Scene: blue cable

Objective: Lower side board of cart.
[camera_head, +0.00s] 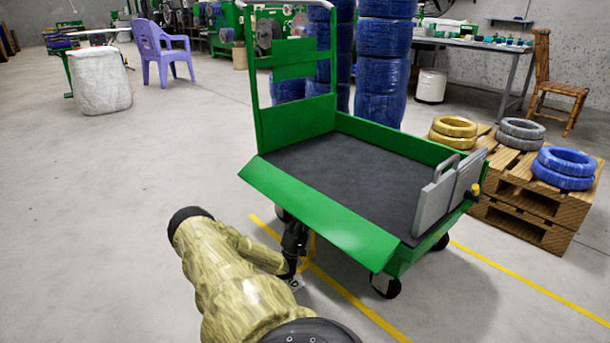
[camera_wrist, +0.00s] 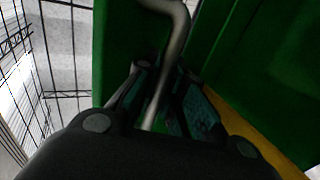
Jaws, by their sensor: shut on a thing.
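The green cart's near side board (camera_head: 320,215) slants outward and down from the edge of the dark cart bed (camera_head: 345,170). My gripper (camera_head: 293,282) is low beside the cart, by the near side under the board, and partly hidden there. In the wrist view my gripper (camera_wrist: 165,85) is closed around a grey bent rod (camera_wrist: 172,48), which runs between its two fingers. Green panels (camera_wrist: 120,40) of the cart stand behind and to the right of the rod. Where the rod joins the cart cannot be made out.
Grey plates (camera_head: 450,190) stand upright at the cart's right end. A wooden pallet stack (camera_head: 530,200) with coiled cables is to the right. Blue cable stacks (camera_head: 383,70) stand behind. Yellow lines (camera_head: 350,300) mark the floor; the left floor is open.

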